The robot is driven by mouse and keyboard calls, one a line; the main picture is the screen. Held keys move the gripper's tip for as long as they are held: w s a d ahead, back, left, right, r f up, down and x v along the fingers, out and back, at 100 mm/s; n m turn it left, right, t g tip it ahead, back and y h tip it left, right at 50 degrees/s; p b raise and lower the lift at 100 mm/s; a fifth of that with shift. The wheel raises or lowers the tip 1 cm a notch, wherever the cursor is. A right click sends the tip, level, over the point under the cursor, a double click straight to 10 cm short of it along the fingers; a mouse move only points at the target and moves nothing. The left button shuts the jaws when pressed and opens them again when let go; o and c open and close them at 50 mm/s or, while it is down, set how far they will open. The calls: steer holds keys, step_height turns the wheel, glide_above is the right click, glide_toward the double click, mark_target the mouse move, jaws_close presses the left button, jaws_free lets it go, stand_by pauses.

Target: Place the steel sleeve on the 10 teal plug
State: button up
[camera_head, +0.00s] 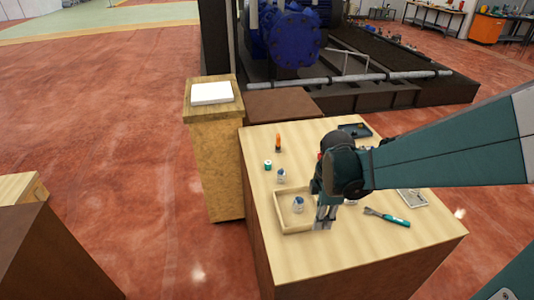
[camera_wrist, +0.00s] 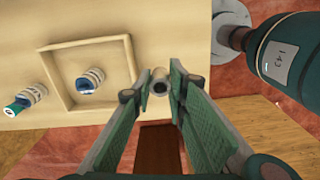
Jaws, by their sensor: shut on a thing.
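My gripper (camera_head: 322,224) is low at the right side of the shallow tray. In the wrist view its fingers (camera_wrist: 158,91) are shut on a grey steel sleeve (camera_wrist: 159,77), whose dark round bore faces the camera. In the head view I cannot tell the sleeve from the fingers. A small teal plug (camera_head: 268,164) with a pale top stands on the table behind the tray, well apart from my gripper. It also shows at the left edge of the wrist view (camera_wrist: 14,109). Its number is too small to read.
The wooden tray (camera_head: 277,212) holds a silver-and-blue part (camera_head: 298,205). A similar part (camera_head: 281,176) stands just behind the tray. An orange-and-black tool (camera_head: 278,143) stands at the back. A teal-handled tool (camera_head: 388,216) lies at the right. The table's left back is mostly clear.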

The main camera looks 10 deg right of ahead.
steer(key=w+a+r, duration=0.1)
steer(key=w+r, duration=0.1)
steer(key=w, duration=1)
steer(key=w+a+r, duration=0.1)
steer(key=w+r, duration=0.1)
steer(key=w, duration=1)
steer(key=p, duration=0.1)
glide_above(268, 162)
steer(key=shift+s+f, duration=0.1)
steer(key=shift+f, duration=0.05)
steer(key=shift+f+p, duration=0.35)
steer(key=shift+f, duration=2.75)
steer(key=shift+f, duration=0.1)
steer(key=shift+f, duration=1.8)
steer(key=shift+f, duration=0.2)
